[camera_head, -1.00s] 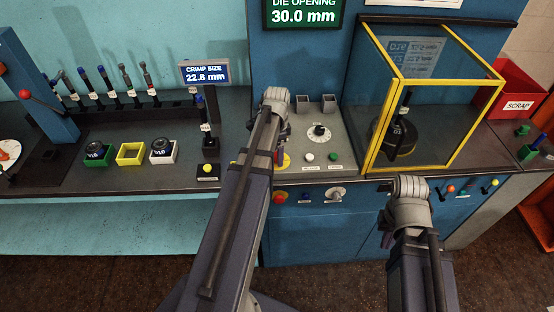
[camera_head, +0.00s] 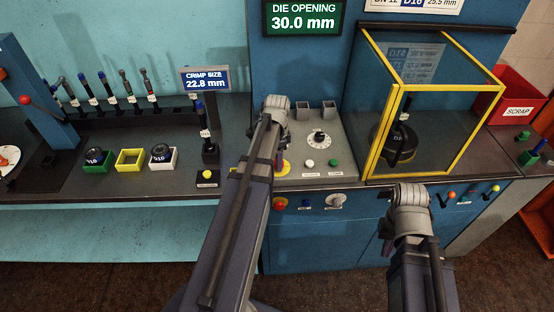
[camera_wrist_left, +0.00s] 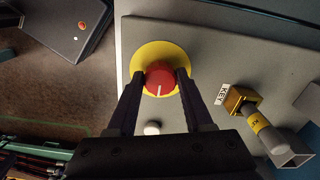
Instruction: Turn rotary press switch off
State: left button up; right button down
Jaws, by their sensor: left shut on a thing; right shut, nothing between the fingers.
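A red round knob (camera_wrist_left: 160,76) with a white pointer line sits on a yellow disc (camera_wrist_left: 146,53) in the left wrist view. My left gripper (camera_wrist_left: 158,84) is shut on the knob, one dark finger on each side of it. In the head view my left gripper (camera_head: 280,158) is over the left part of the grey console (camera_head: 345,150), and my arm hides the knob there. My right wrist is in front of the machine's front panel. My right gripper (camera_head: 386,195) is shut and empty, its fingers mostly hidden.
A dial (camera_head: 319,140), a white button (camera_head: 309,163) and a green button (camera_head: 334,162) are on the console. A yellow-framed clear guard (camera_head: 455,125) stands to the right. A brass key piece (camera_wrist_left: 238,99) with a tag is right of the knob in the left wrist view.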

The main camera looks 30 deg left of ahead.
pick_arm(q)
grip_shut()
jog(key=n, duration=0.8)
jog(key=shift+d+n, duration=0.15)
jog(key=shift+n, duration=0.25)
jog(key=n, duration=0.4)
jog(key=shift+d+n, duration=0.1)
jog(key=shift+n, duration=2.4)
